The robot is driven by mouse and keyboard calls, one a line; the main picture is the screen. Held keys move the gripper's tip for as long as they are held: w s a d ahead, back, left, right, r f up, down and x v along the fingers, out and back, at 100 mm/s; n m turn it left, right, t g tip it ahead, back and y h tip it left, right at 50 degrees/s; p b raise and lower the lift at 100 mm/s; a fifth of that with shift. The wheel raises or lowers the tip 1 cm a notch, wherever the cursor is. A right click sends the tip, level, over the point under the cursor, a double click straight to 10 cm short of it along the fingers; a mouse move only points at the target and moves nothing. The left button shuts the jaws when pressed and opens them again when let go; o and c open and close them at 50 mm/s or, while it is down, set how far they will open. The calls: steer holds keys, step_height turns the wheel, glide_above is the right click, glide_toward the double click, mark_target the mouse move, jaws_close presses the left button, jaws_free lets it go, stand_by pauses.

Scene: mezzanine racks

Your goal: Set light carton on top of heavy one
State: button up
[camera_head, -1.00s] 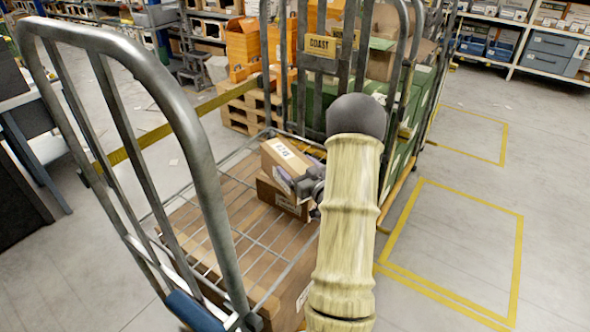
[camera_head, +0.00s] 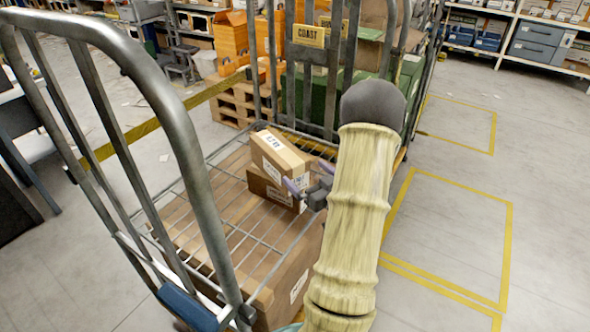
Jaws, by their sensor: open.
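A light brown carton (camera_head: 281,150) with a white label rests on top of a darker brown carton (camera_head: 270,188) at the far end of the cart. The upper carton sits slightly askew on the lower one, its near end close to the lower one's edge. My gripper (camera_head: 306,186) is open just to the right of the two cartons, at the near right end of the upper one. Its fingers are apart from the upper carton as far as I can see. My sleeved arm hides part of the area behind and right of the gripper.
The cartons stand in a roll cart with a wire shelf (camera_head: 225,235) and tall grey side rails (camera_head: 185,130). A large brown box (camera_head: 285,285) lies under the wire. Open floor with yellow lines lies right.

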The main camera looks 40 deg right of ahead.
steer(key=shift+s, duration=1.2)
steer(key=shift+w+a, duration=0.1)
